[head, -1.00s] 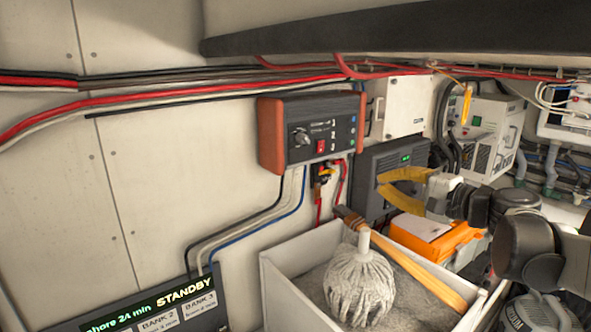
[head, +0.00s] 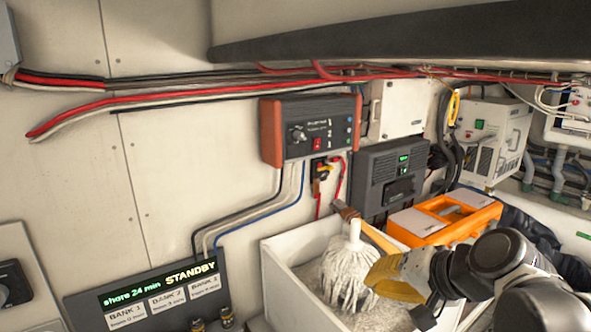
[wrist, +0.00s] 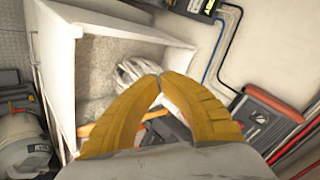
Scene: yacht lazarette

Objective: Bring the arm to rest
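My gripper (head: 378,275) has yellow fingers and is over the right part of the white bin in the head view, in front of the mop. In the wrist view its two fingertips (wrist: 160,77) meet with nothing seen between them. My arm reaches in from the lower right of the head view. The white mop head (head: 350,268) rests in the bin with its handle leaning up; the gripper hides part of it. The mop head also shows behind the fingertips in the wrist view (wrist: 139,70).
The white bin (head: 283,282) stands below the wall. An orange case (head: 415,223) lies behind it. A control box (head: 311,130) with reddish ends, a dark charger (head: 391,178) and a grey unit (head: 494,138) line the wall. A STANDBY display (head: 158,283) sits lower left.

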